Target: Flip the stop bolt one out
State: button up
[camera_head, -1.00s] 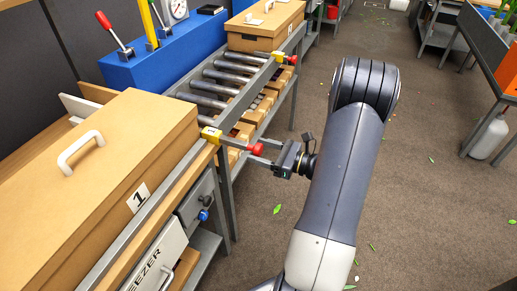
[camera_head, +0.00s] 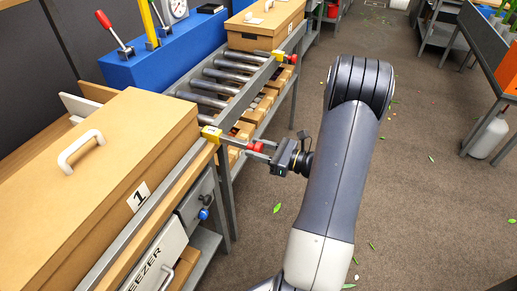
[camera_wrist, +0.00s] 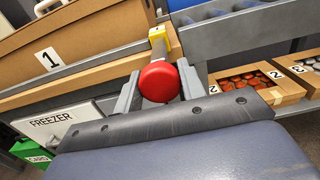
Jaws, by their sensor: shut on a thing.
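The first stop bolt has a red round knob (camera_wrist: 159,82) and a yellow block (camera_wrist: 160,34) on the rail beside the box marked 1. In the head view its red knob (camera_head: 256,147) sits between the fingers of my gripper (camera_head: 255,152), and its yellow block (camera_head: 211,133) shows to the left. My gripper (camera_wrist: 158,90) is shut on the knob, one finger on each side of it in the wrist view. A second stop bolt with a red knob (camera_head: 292,59) and yellow block (camera_head: 278,56) sits farther along the rail.
The cardboard box marked 1 (camera_head: 90,165) stands left of the bolt, above the freezer drawer (camera_head: 155,262). A roller conveyor (camera_head: 222,84) runs behind the rail (camera_head: 243,98), with small crates below. The floor (camera_head: 420,200) to the right is open.

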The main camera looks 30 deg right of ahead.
grip_shut()
jog(key=shift+v, duration=1.7)
jog(key=o, duration=1)
grip_release()
jog(key=shift+s, duration=0.1)
jog(key=shift+d, duration=0.15)
jog(key=b+v, duration=0.1)
jog(key=v, duration=0.9)
jog(key=shift+s+d, duration=0.2)
jog(key=shift+s, duration=0.1)
